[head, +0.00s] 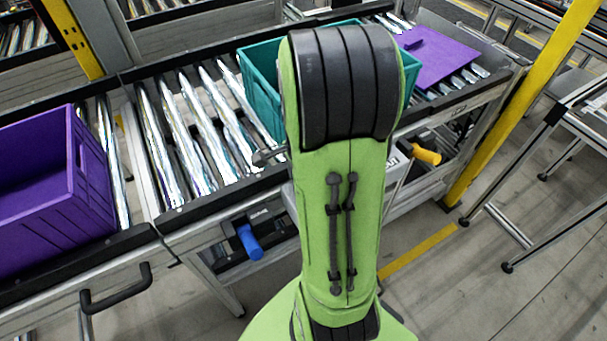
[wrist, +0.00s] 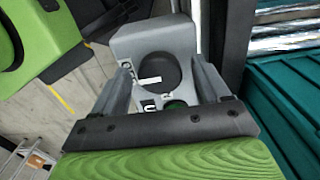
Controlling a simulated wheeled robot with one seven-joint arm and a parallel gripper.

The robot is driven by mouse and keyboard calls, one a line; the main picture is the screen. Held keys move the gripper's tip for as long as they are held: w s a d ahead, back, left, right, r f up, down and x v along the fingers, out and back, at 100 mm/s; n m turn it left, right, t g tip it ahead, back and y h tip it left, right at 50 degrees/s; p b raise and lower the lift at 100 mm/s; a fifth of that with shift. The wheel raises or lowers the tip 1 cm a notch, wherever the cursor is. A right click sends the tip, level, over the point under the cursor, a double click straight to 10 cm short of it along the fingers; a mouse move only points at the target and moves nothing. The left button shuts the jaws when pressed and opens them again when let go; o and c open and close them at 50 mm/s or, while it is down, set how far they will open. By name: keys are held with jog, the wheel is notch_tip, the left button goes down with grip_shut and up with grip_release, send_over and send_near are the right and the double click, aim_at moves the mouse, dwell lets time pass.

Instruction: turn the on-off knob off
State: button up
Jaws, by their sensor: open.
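The on-off knob (wrist: 160,70) is a dark round dial with a white mark, set in a grey control box (wrist: 128,42) in the wrist view. Small black-and-white labels sit beside it, and a green part (wrist: 174,105) shows below it. My gripper (wrist: 160,76) is open, with one finger towards the left and one towards the right of the knob. I cannot tell whether the fingers touch it or how deep they reach. In the head view my green arm hides the gripper and the knob.
A roller conveyor (head: 190,130) carries a purple crate (head: 50,190) at left and a teal crate (head: 258,85) behind my arm. A purple panel (head: 440,62) lies further right. A blue handle (head: 249,241) and a yellow handle (head: 426,155) stick out from the conveyor's front.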

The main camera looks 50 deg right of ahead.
notch_tip(320, 180, up, 16)
jog(key=p, duration=0.4)
jog(key=shift+f+p, duration=0.15)
jog(key=shift+p, duration=0.2)
